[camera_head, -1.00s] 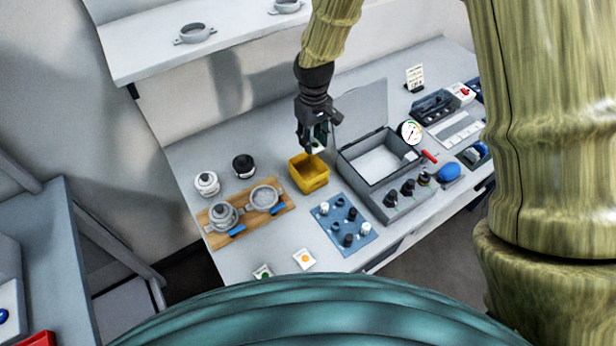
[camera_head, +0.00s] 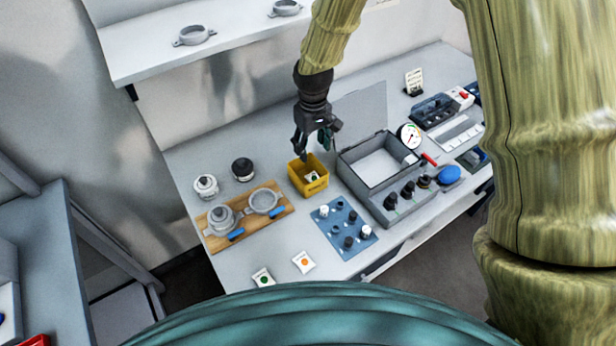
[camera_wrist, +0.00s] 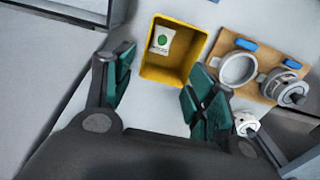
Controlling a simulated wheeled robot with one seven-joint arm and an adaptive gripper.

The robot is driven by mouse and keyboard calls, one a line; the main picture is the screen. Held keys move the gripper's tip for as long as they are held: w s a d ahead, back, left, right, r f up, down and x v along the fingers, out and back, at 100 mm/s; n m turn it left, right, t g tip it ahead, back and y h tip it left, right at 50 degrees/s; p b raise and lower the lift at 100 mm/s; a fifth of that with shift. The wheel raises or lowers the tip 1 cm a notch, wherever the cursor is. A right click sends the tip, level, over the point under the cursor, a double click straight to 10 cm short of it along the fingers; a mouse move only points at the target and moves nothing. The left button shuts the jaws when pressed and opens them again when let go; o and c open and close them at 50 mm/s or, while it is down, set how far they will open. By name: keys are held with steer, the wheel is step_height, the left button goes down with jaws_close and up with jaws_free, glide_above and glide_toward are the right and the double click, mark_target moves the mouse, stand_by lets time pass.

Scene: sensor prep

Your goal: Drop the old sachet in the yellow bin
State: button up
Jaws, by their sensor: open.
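The yellow bin (camera_head: 309,183) stands on the bench left of the open grey case; it also shows in the wrist view (camera_wrist: 168,78). A white sachet with a green dot (camera_wrist: 162,41) is inside the bin, against one wall; it shows small in the head view (camera_head: 312,176). My gripper (camera_head: 318,150) is above the bin, with its fingers spread and nothing between them. In the wrist view my gripper's green-padded fingers (camera_wrist: 160,98) are wide apart near the bin's edge. Two more sachets lie on the bench front, one with a green mark (camera_head: 263,277) and one with an orange mark (camera_head: 303,262).
The grey case (camera_head: 378,167) stands right of the bin. A wooden board with metal parts (camera_head: 283,196) lies left, and a blue tray with small knobs (camera_head: 345,228) lies in front. A white jar (camera_head: 206,186) and a black-topped jar (camera_head: 243,169) stand at the back left.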

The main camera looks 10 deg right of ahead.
step_height(320, 180, up, 12)
stand_by(0.6)
steer(key=shift+w+f, duration=0.1)
